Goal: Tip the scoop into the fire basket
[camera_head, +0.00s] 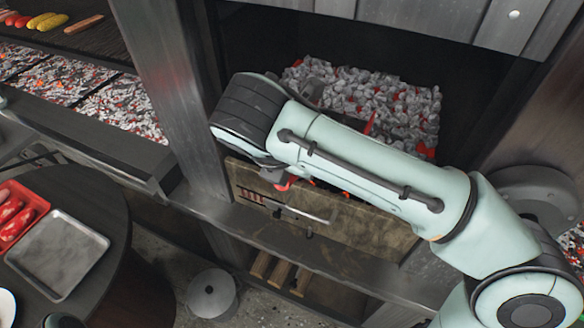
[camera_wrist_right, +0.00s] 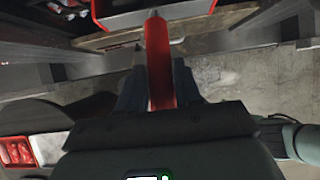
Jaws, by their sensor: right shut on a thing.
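My right gripper (camera_wrist_right: 158,84) is shut on the red handle of the scoop (camera_wrist_right: 158,52) in the right wrist view. The scoop's red-edged head is at the top of that view, only partly seen. In the head view my right arm crosses the firebox opening and hides most of the gripper and scoop; small red parts show around the arm. Grey coals (camera_head: 360,92) with a few red glows are heaped behind the arm in the dark opening. The fire basket's outline is largely hidden, and I cannot tell how far the scoop is tilted. My left gripper is not seen.
A tan front panel (camera_head: 330,222) stands below the opening, between metal posts. A grill with coals (camera_head: 70,80) and food above it is at the left. A round dark table at lower left holds a metal tray (camera_head: 58,256) and a red tray (camera_head: 14,188).

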